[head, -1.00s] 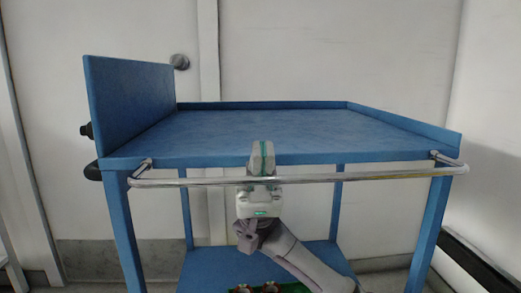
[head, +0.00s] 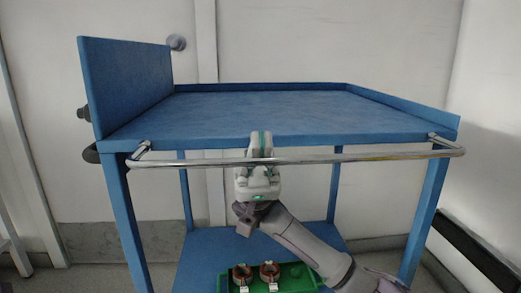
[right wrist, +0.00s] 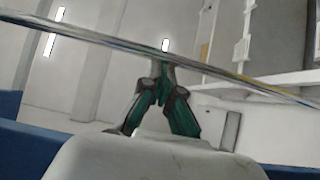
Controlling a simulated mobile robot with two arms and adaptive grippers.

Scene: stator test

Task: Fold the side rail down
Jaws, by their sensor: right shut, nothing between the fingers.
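The side rail (head: 340,159) is a chrome bar that runs across the near side of a blue cart, standing out level from brackets at both front corners. My right gripper (head: 261,136) is shut and empty at the middle of the rail. The rail crosses in front of it in the head view, and its fingertips show above the bar, by the tabletop's front edge. In the right wrist view the rail (right wrist: 235,76) crosses over the green fingertips (right wrist: 162,70). I cannot tell whether they touch it. My left gripper is not in view.
The cart's tabletop (head: 270,112) is bare, with a tall blue panel (head: 125,85) at its left and low rims. On the lower shelf (head: 205,250) a green tray (head: 298,277) holds two reddish-brown round parts. A wall stands close on the right.

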